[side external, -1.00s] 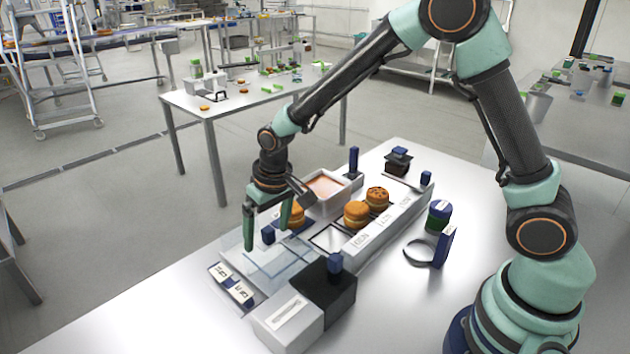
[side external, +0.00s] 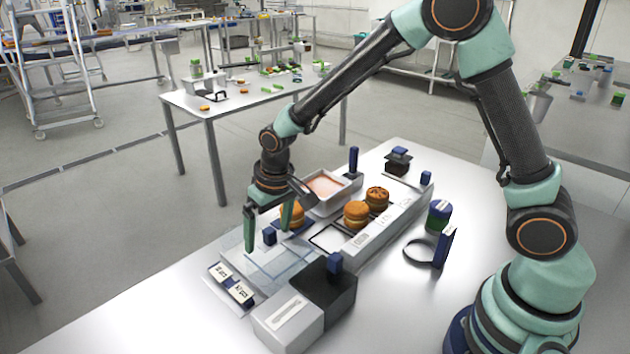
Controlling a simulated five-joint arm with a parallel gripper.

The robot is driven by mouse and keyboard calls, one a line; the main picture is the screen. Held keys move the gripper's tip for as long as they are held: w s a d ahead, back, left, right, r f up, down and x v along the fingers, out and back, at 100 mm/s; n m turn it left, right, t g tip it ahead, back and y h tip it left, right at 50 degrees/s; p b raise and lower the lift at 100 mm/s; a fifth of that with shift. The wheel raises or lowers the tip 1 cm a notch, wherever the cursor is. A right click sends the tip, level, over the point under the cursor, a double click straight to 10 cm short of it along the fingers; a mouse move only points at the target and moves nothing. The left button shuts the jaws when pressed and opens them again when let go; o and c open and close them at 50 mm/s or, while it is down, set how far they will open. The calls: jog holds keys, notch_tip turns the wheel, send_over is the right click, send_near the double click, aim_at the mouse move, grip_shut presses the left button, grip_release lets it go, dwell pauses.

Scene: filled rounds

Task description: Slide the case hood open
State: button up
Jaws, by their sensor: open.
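The clear case hood (side external: 262,262) lies over the left end of the long grey case in the side external view. A small dark blue knob (side external: 269,237) stands at the hood. My gripper (side external: 268,228) points down with its two green fingers apart, one on each side of the knob. The fingers look open; I cannot tell whether either touches the knob. An orange filled round (side external: 297,216) sits just behind the fingers, partly hidden by them. Two more filled rounds, a near one (side external: 356,214) and a far one (side external: 377,197), sit on the case's right part.
A white tray (side external: 345,192) with orange contents stands behind the case. A black and grey block with a blue knob (side external: 335,264) is in front. A dark blue and green jar (side external: 439,216) and a ring-shaped stand (side external: 420,257) are to the right.

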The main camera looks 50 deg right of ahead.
jog(key=shift+s+f, duration=0.7)
jog(key=shift+s, duration=0.05)
jog(key=shift+w+r, duration=0.15)
jog(key=shift+r, duration=1.55)
jog(key=shift+w+r, duration=0.1)
jog(key=shift+r, duration=1.8)
jog(key=shift+s+d+r, duration=0.1)
jog(key=shift+d+r, duration=0.1)
jog(key=shift+r, duration=0.1)
jog(key=s+d+r+t, duration=0.3)
jog(key=s+d+r, duration=0.7)
jog(key=s, duration=0.4)
jog(key=shift+d+r+t, duration=0.3)
jog(key=shift+d+r, duration=0.05)
jog(key=shift+r, duration=0.2)
